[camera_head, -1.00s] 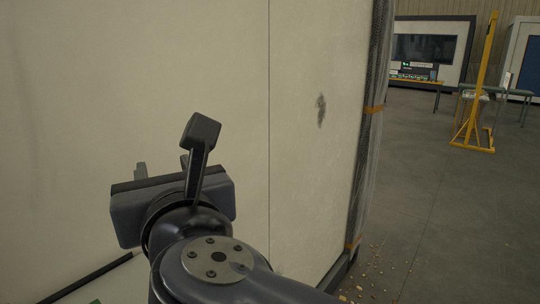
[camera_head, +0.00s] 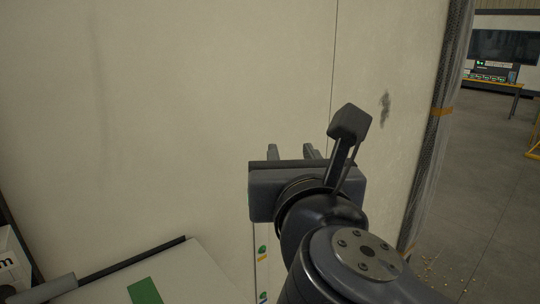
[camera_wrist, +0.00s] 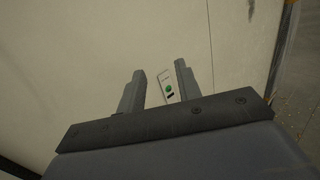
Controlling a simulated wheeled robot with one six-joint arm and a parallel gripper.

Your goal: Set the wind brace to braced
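My gripper (camera_head: 292,150) is in front of the large pale wall panel (camera_head: 200,110), its two fingers apart and nothing visible between them. In the wrist view the fingers of my gripper (camera_wrist: 160,70) point toward the same panel. A narrow pale strip (camera_head: 262,262) with a green dot and an orange mark shows below my gripper. The strip (camera_wrist: 167,84) also appears between the fingers in the wrist view, beyond them. I cannot make out anything that is clearly the wind brace or its setting.
A pale flat surface (camera_head: 195,274) with a green patch and dark edge bar lies at lower left, beside a partly seen white lettered box (camera_head: 12,265). A wrapped edge (camera_head: 438,120) ends the panel on the right. Open floor (camera_head: 485,180) lies beyond.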

